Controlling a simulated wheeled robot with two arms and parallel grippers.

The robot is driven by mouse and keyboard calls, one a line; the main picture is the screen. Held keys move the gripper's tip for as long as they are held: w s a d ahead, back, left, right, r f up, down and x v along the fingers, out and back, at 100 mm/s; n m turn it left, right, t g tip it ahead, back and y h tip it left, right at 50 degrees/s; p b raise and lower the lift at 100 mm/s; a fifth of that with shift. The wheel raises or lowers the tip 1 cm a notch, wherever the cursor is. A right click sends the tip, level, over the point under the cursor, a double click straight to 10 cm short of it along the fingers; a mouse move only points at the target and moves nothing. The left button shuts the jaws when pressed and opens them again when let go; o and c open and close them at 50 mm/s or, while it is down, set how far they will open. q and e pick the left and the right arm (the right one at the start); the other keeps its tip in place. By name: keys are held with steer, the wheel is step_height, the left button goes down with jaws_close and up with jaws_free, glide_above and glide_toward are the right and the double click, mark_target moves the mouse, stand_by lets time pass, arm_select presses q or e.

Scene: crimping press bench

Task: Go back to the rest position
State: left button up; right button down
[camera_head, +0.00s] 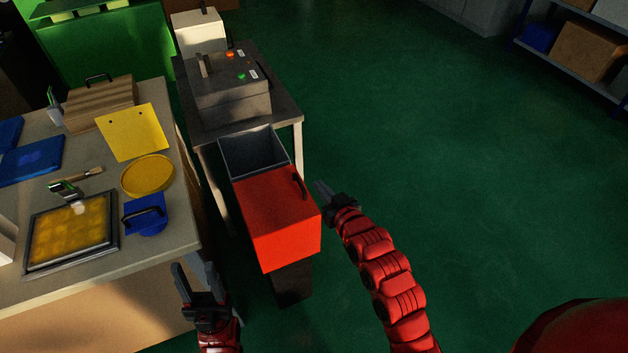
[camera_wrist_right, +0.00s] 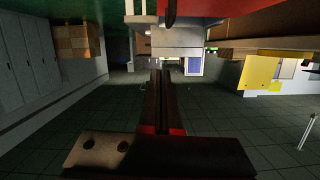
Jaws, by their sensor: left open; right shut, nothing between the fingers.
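My left gripper (camera_head: 196,283) is at the bottom of the head view, near the front right edge of the workbench. Its two fingers are apart and nothing is between them. My right gripper (camera_head: 325,192) is just right of the red bin, close to its dark handle, and it is shut and empty. I cannot tell from the head view whether it touches the bin. The red bin (camera_head: 272,226) has a red upper face and an open grey compartment (camera_head: 254,152) behind it. In the right wrist view the fingers (camera_wrist_right: 160,100) show as a dark, closed bar.
The workbench (camera_head: 165,238) at left holds a framed yellow tray (camera_head: 70,232), a yellow lid (camera_head: 148,176), a blue handled block (camera_head: 146,216) and a yellow sheet (camera_head: 133,133). A grey press box (camera_head: 231,100) stands behind the bin. Green floor (camera_head: 450,180) at right is clear.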

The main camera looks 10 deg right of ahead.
steer(key=shift+v, duration=0.75)
